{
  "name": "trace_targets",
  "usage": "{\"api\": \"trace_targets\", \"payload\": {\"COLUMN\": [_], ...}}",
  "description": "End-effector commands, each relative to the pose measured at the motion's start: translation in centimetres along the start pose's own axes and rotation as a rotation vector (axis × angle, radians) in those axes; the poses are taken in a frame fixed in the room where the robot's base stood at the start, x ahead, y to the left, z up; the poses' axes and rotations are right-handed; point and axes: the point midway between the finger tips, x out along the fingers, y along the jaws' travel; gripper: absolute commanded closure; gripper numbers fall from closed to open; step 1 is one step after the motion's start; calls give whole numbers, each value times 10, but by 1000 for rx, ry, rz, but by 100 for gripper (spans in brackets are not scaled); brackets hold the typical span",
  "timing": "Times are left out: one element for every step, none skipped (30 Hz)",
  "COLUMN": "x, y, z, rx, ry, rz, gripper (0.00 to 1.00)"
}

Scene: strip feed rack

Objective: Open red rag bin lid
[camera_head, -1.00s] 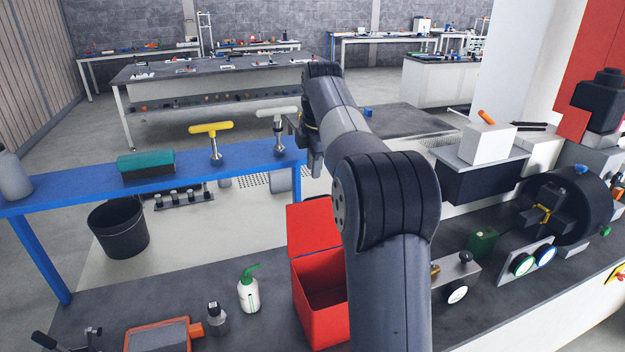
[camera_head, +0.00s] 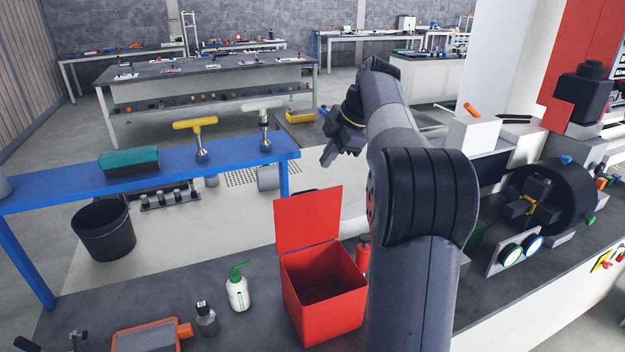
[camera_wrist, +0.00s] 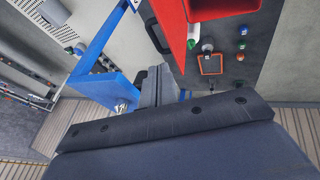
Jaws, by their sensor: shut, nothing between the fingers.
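The red rag bin (camera_head: 303,310) stands on the dark bench, left of my arm. Its inside is empty as far as it shows. Its red lid (camera_head: 308,218) stands open, raised upright at the bin's back edge. The red bin also shows at the top of the wrist view (camera_wrist: 172,22), partly cut off by the frame. My gripper (camera_head: 329,160) is shut and empty. It hangs in the air above and beyond the raised lid, apart from it. Its fingers show in the middle of the wrist view (camera_wrist: 157,72).
A blue shelf (camera_head: 225,156) with yellow and white T-handles runs behind the bin. A green-topped bottle (camera_head: 237,290) and a small dark bottle (camera_head: 206,320) stand left of the bin. A red can (camera_head: 362,250) stands close to its right. A black bucket (camera_head: 104,232) is on the floor.

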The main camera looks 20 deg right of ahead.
Motion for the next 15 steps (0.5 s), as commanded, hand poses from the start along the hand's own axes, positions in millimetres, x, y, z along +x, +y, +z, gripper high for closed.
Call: {"api": "trace_targets", "payload": {"x": [3, 6, 10, 15, 20, 27, 32, 38, 46, 51, 57, 64, 69, 73, 78], "y": [0, 0, 0, 0, 0, 0, 0, 0, 0, 0, 0, 0, 0, 0, 0], "z": [0, 0, 0, -1, -1, -1, -1, -1, -1, -1, -1, -1, -1, -1, -1], "rx": [2, 2, 2, 1, 1, 1, 1, 1, 1, 0, 0, 0, 1, 1, 1], "ry": [6, 8, 8, 8, 7, 7, 7, 6, 6, 5, 6, 6, 5, 5, 5], "rz": [2, 3, 1, 0, 0, -1, -1, -1, -2, -1, -3, -2, -2, -1, -1], "gripper": [100, 100, 100, 100, 100, 100, 100, 100, 100, 100, 100, 100, 100, 100, 100]}}
